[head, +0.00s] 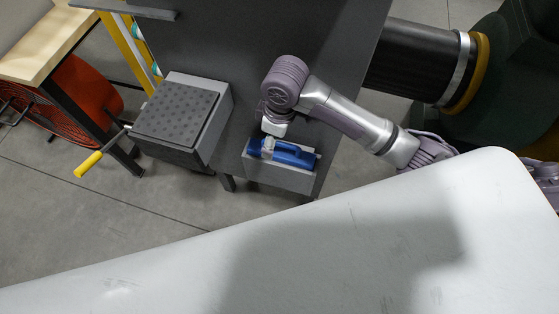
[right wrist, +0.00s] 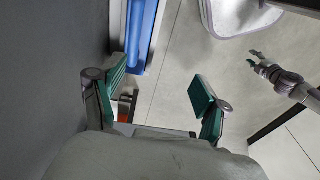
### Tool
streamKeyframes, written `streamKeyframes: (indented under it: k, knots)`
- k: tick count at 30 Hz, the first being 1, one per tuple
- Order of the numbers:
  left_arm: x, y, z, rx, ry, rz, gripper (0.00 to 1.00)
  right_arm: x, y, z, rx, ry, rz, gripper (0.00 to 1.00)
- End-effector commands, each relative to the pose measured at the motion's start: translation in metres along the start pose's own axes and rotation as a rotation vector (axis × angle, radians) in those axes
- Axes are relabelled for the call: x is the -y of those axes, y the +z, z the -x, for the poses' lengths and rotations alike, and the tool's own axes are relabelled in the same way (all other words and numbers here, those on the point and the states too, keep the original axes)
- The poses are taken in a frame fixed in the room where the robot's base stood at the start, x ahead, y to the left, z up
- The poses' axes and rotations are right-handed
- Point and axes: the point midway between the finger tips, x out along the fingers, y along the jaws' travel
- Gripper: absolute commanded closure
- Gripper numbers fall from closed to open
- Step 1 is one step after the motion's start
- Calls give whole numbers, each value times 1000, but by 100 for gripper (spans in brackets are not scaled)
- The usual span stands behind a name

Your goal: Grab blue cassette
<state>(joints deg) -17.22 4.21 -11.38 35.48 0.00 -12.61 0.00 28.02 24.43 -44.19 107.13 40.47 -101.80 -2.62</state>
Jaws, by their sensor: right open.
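The blue cassette (head: 290,153) lies in a grey holder (head: 280,178) on the side of a dark machine in the head view. My right gripper (head: 270,139) is over its left end, and the wrist hides part of that end. In the right wrist view, my right gripper (right wrist: 158,72) is open with green finger pads apart. The blue cassette (right wrist: 150,35) shows beyond the left finger, not centred between the pads. Whether they touch cannot be told. My left gripper (right wrist: 257,60) shows small and far off in the right wrist view, its fingers apart and empty.
The dark machine panel (head: 230,40) stands behind the holder. Left of it is a grey box with a dotted top (head: 178,115) and a yellow-handled lever (head: 88,164). Floor (head: 130,210) in front is clear.

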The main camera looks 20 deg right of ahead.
Motion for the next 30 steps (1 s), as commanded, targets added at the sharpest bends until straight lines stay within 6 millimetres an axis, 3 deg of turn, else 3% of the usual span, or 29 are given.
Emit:
streamKeyframes:
  k: [6, 10, 14, 21, 30]
  knots:
    - [3, 0, 0, 1, -4, -2, 60, -31, 2, 20, 93, 26, 40, 25]
    - [3, 0, 0, 0, -4, -3, 60, -37, 5, 21, 118, 26, 46, 25]
    - [3, 0, 2, 0, -4, -3, 60, -37, 8, 4, 123, 24, 46, 25]
    - [5, 0, 6, 0, -6, -4, 60, -38, 13, -42, 122, 24, 45, 25]
    - [5, -1, 9, -1, -6, -5, 60, -39, 15, -68, 119, 25, 46, 25]
